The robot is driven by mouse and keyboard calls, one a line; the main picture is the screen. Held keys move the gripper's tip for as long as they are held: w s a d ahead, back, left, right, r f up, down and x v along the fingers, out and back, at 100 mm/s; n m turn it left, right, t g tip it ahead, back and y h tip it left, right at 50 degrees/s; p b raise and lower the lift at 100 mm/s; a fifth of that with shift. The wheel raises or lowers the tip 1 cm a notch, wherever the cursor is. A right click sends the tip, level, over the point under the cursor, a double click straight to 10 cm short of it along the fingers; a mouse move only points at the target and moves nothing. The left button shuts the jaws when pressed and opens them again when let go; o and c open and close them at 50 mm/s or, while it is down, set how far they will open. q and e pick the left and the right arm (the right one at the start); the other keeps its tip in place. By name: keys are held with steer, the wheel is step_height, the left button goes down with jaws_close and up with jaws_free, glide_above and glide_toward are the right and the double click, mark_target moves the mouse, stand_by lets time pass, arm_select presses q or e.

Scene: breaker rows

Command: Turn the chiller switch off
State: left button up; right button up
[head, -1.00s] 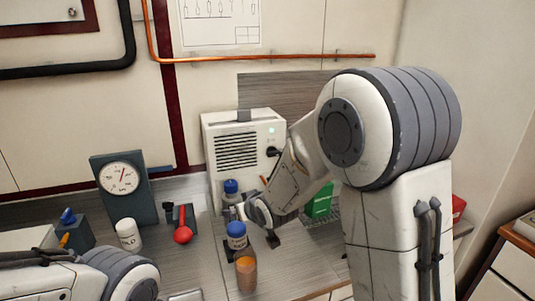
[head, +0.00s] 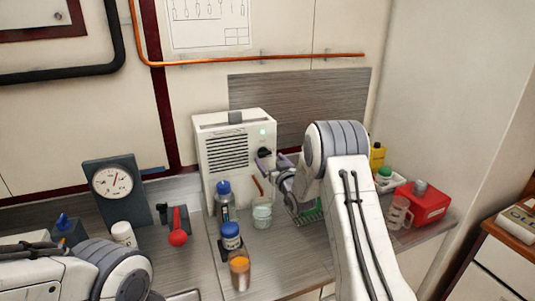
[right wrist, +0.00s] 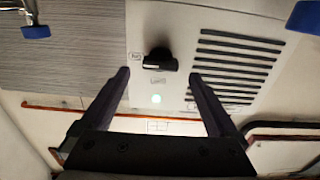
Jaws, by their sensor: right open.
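The chiller is a white box (head: 217,132) with a slotted grille, standing at the back of the bench. Its black switch knob (head: 264,152) sits on the front face, right of the grille, below a lit green light (head: 263,132). My right gripper (head: 271,164) is open just in front of the knob. In the right wrist view the knob (right wrist: 158,60) lies ahead of and between the two spread fingertips (right wrist: 159,75), with no visible contact. Its bar lies roughly crosswise, and the green light (right wrist: 155,99) glows beside it. My left gripper is out of view.
Bottles with blue caps (head: 231,236), a glass beaker (head: 262,213) and an amber-filled container (head: 239,272) stand before the chiller. A red container (head: 428,205) is at right.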

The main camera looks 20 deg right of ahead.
mark_target(265, 156)
steer(key=shift+w+p, duration=0.3)
steer(key=shift+w, duration=1.2)
steer(key=shift+a, duration=0.1)
steer(key=c, duration=1.4)
steer(key=shift+f+n+b, duration=0.15)
steer(key=shift+n+b, duration=0.15)
steer(key=shift+b, duration=0.4)
steer(key=n+b, duration=0.4)
steer(key=b, duration=0.3)
steer(key=n+b, duration=0.5)
steer(key=b, duration=0.3)
steer(key=n+b, duration=0.5)
steer(key=b, duration=0.2)
steer(key=shift+a+f, duration=0.2)
steer(key=shift+f, duration=0.1)
steer(key=shift+r+n+b, duration=0.15)
steer(key=shift+n+b, duration=1.55)
steer(key=shift+b, duration=0.1)
steer(key=o, duration=1.4)
